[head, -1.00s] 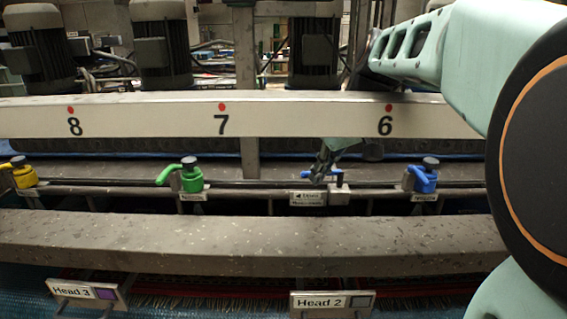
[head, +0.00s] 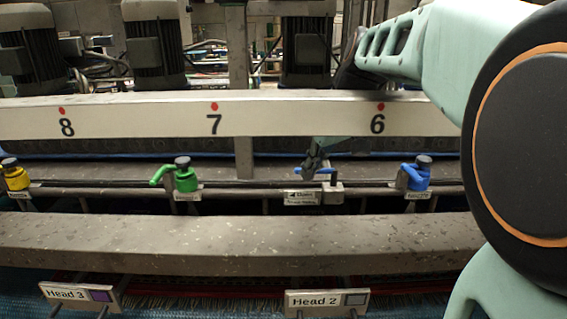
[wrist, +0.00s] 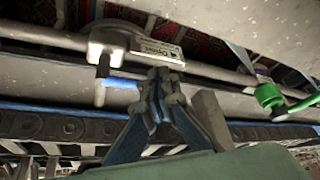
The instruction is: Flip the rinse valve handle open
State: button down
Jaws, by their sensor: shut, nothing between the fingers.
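In the wrist view the blue handle (wrist: 121,83) runs from the post to the fingertips. My gripper (head: 311,162) is at the handle's free end and partly covers it in the head view. In the wrist view my gripper (wrist: 158,76) is shut and empty, right beside the handle tip; whether they touch I cannot tell. The "Open" sign (head: 301,197) with a left arrow hangs below.
A green valve (head: 185,178) stands to the left and a blue valve (head: 418,176) to the right on the same rail. A yellow valve (head: 15,176) is at the far left. A long beam (head: 230,240) runs in front, and a numbered beam (head: 290,118) behind.

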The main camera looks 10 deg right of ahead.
notch_tip(320, 180, up, 10)
dwell(0.5)
